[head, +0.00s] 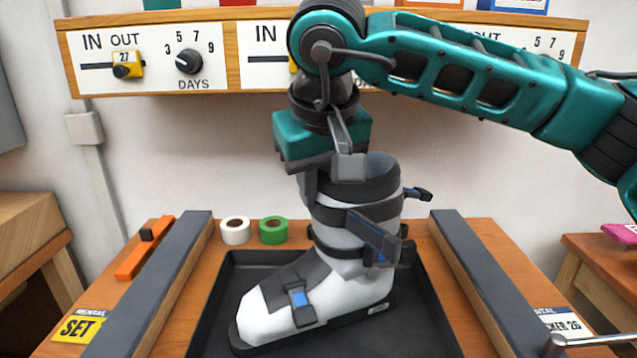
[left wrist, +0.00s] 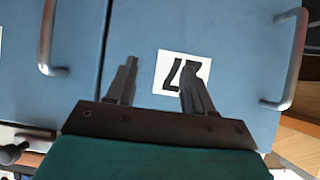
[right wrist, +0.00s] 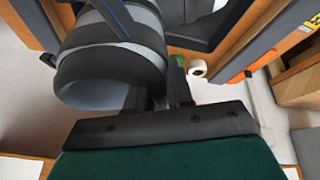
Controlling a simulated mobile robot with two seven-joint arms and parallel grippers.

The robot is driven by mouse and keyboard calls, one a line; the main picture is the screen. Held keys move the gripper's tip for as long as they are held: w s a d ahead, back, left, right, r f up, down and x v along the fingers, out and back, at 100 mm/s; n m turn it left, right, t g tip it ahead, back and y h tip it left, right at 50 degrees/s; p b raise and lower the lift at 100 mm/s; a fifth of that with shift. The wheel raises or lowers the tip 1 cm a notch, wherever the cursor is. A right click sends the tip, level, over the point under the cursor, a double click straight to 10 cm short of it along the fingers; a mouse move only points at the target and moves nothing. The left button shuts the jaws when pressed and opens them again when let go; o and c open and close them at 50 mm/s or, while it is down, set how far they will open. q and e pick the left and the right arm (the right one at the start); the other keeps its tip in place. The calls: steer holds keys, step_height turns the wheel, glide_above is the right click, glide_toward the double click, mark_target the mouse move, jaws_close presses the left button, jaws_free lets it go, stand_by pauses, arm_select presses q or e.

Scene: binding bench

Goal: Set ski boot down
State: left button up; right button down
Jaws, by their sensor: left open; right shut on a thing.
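The ski boot (head: 330,275), white and grey with dark straps and blue buckles, stands upright over the black tray (head: 425,325), toe to the left. Its sole looks at or just above the tray floor; I cannot tell whether it touches. My right gripper (head: 325,190) comes from above and is shut on the rim of the boot's cuff. In the right wrist view the cuff (right wrist: 110,65) lies at the left, by the fingers (right wrist: 165,95). My left gripper (left wrist: 155,85) is open and empty, facing a blue panel away from the boot.
Two dark padded rails (head: 150,285) (head: 495,285) flank the tray on the wooden bench. A white tape roll (head: 235,231) and a green one (head: 273,230) sit behind it. An orange tool (head: 145,250) lies left. A board with dials (head: 160,58) hangs behind.

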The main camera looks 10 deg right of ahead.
arm_select(q)
steer(key=shift+f, duration=0.1)
arm_select(e)
steer(key=c, duration=1)
jaws_free()
arm_select(q)
steer(key=shift+s+a+r+p, duration=0.15)
steer(key=shift+a+r+p, duration=0.15)
steer(key=shift+p, duration=0.3)
arm_select(e)
steer(key=v, duration=1.2)
arm_select(q)
steer(key=shift+s, duration=0.1)
